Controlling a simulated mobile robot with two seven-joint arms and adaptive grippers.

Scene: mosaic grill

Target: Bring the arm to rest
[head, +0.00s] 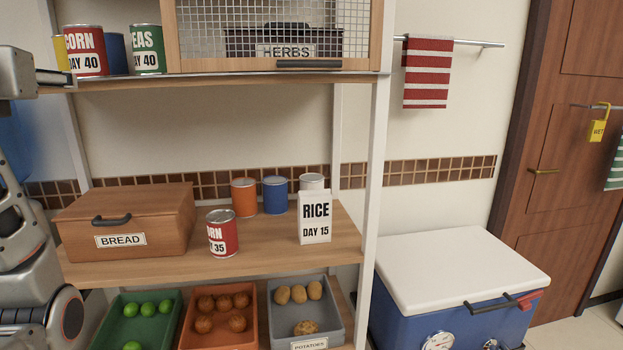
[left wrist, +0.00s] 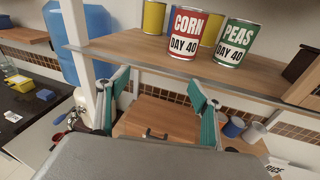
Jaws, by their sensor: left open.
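My left arm comes in at the left edge of the head view, with part of my left gripper (head: 52,77) by the front left of the upper shelf (head: 230,82). In the left wrist view my left gripper (left wrist: 163,88) has its two teal fingers spread apart, with nothing between them. Beyond and below the fingers is the wooden bread box (left wrist: 158,118). The corn can (left wrist: 187,35) and the peas can (left wrist: 236,42) stand upright on the upper shelf, apart from the fingers. My right gripper is not in view.
The middle shelf holds the bread box (head: 125,220), a second corn can (head: 222,233), a rice carton (head: 314,217) and several cans. Produce bins (head: 250,333) sit below. A white-lidded cooler (head: 460,265) stands right of the rack, and a blue container (left wrist: 80,45) is at left.

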